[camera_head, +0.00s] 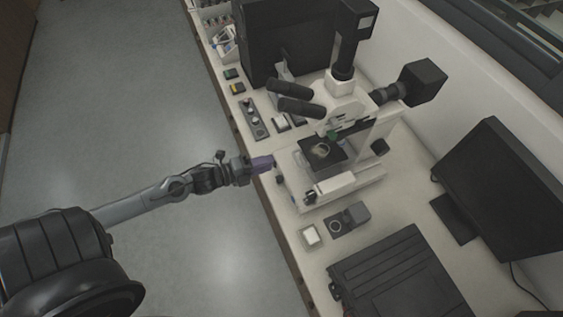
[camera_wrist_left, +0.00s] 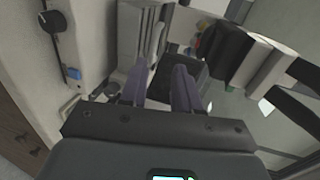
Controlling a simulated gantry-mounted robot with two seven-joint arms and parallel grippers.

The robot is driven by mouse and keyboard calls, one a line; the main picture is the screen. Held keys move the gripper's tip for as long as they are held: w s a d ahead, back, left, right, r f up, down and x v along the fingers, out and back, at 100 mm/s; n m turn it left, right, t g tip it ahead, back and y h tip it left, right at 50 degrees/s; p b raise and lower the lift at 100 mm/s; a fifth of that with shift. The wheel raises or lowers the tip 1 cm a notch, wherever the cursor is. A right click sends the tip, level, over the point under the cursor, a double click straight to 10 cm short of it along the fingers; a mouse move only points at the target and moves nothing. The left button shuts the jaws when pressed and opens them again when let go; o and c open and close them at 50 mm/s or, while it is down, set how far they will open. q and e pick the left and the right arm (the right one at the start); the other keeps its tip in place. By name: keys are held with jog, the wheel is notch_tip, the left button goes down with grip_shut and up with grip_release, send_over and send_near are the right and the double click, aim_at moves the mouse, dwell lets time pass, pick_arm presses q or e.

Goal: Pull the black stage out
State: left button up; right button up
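The black stage (camera_head: 326,152) is a dark flat plate on the white microscope (camera_head: 340,190), under its objectives, with a small pale sample on it. My left gripper (camera_head: 270,163) has purple fingers and is at the table's front edge, left of the stage and apart from it. In the left wrist view the two fingers (camera_wrist_left: 160,72) stand apart with a gap between them. A dark block shows behind the right finger there; I cannot tell if it is the stage. My right gripper is in neither view.
Black eyepieces (camera_head: 290,97) stick out above the stage toward the front edge. A black knob (camera_wrist_left: 52,20) shows in the left wrist view. A black box (camera_head: 395,275) and a monitor (camera_head: 510,185) stand to the right. The floor side is clear.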

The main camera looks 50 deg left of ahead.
aim_at(296, 157)
pick_arm(q)
jog(key=x, duration=0.7)
jog(key=f+x, duration=0.1)
jog(key=x, duration=0.3)
jog(key=shift+d, duration=0.1)
grip_shut()
dwell(0.4)
